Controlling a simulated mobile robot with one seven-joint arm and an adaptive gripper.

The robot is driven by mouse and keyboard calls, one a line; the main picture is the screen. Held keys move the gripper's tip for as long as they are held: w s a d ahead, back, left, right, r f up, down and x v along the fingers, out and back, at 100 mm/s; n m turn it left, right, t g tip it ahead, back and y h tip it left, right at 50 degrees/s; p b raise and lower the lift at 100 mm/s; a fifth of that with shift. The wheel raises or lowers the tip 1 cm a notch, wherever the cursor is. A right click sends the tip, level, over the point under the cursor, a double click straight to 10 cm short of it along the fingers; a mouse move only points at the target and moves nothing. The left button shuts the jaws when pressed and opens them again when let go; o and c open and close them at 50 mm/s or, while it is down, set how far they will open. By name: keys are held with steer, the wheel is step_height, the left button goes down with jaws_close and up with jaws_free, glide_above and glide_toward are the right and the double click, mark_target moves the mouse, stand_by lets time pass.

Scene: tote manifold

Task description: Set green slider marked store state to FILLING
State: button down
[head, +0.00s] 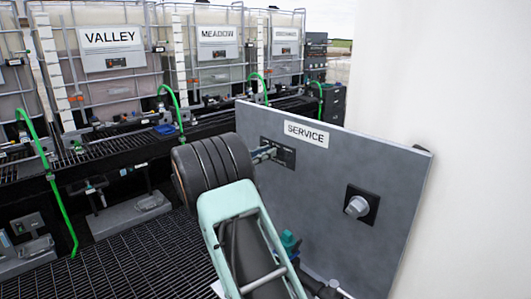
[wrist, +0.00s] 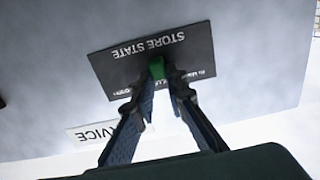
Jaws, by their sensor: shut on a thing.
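The green slider (wrist: 157,68) shows in the wrist view on a dark plate (wrist: 118,66) lettered STORE STATE, seen upside down. My gripper (wrist: 158,82) has its fingertips closed around the slider, one on each side. The smaller lettering on the plate is partly hidden by the fingers, so I cannot read the slider's setting. In the head view my gripper (head: 262,154) reaches the dark plate (head: 284,153) on the grey SERVICE panel (head: 370,160). My arm hides part of the panel there, and the slider itself is not clear.
A grey knob (head: 357,206) on a black square sits right of the plate on the panel. A teal-handled valve and pipe (head: 290,243) lie below. Caged totes labelled VALLEY (head: 110,38) and MEADOW (head: 217,35) stand behind, with green hoses (head: 174,105). A white wall (head: 480,120) rises at right.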

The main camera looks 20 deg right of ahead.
steer(key=shift+s+d, duration=0.1)
steer(key=shift+s, duration=0.3)
steer(key=shift+w, duration=0.1)
steer(key=c, duration=1.9)
jaws_free()
steer(key=shift+c, duration=0.2)
steer(key=v, duration=1.2)
